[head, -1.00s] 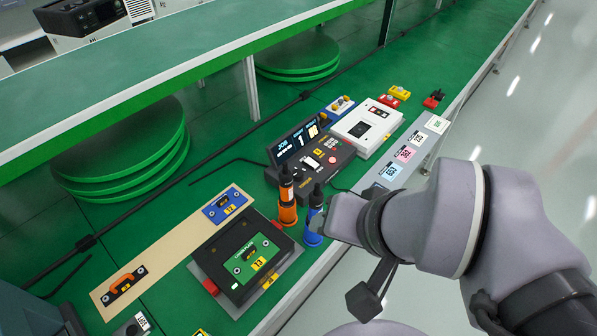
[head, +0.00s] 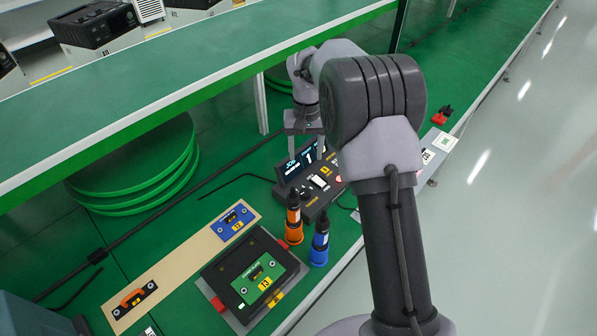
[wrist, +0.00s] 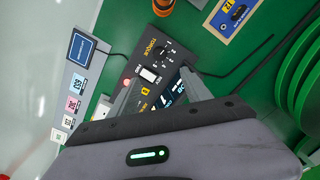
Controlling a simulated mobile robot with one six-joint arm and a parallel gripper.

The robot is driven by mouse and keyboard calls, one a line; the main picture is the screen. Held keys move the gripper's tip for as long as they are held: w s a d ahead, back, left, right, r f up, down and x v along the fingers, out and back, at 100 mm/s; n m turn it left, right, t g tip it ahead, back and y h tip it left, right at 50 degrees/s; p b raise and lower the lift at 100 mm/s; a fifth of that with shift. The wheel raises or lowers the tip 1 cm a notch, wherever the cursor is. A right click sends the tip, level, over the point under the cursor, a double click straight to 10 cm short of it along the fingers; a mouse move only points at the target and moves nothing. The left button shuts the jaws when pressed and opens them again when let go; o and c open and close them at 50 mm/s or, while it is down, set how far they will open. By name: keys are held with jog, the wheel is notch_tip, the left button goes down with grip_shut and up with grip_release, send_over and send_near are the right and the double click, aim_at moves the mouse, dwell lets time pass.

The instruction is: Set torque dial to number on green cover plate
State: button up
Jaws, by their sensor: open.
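The green cover plate (head: 264,284) lies on a dark fixture at the front. Its yellow label seems to read 13, but it is small. The black torque controller (head: 321,197) with a lit display stands behind the screwdrivers, partly hidden by my arm. In the wrist view the controller (wrist: 137,68) shows yellow lettering, a white switch, a red button and the small black torque dial (wrist: 164,48). The dial's setting is too small to read. My gripper (head: 306,152) is open and empty, above the controller. In the wrist view its fingers (wrist: 157,90) straddle the controller's middle, short of the dial.
An orange screwdriver (head: 294,220) and a blue one (head: 319,240) stand upright before the controller. A green shelf (head: 180,75) overhangs the back. Coloured cards (wrist: 73,105) lie beside the controller.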

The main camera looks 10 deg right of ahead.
aim_at(305, 192)
notch_tip(305, 192, down, 17)
jog(key=b, duration=0.5)
jog(key=shift+s+r, duration=0.1)
jog(key=shift+s, duration=0.05)
jog(key=shift+c, duration=0.3)
grip_shut()
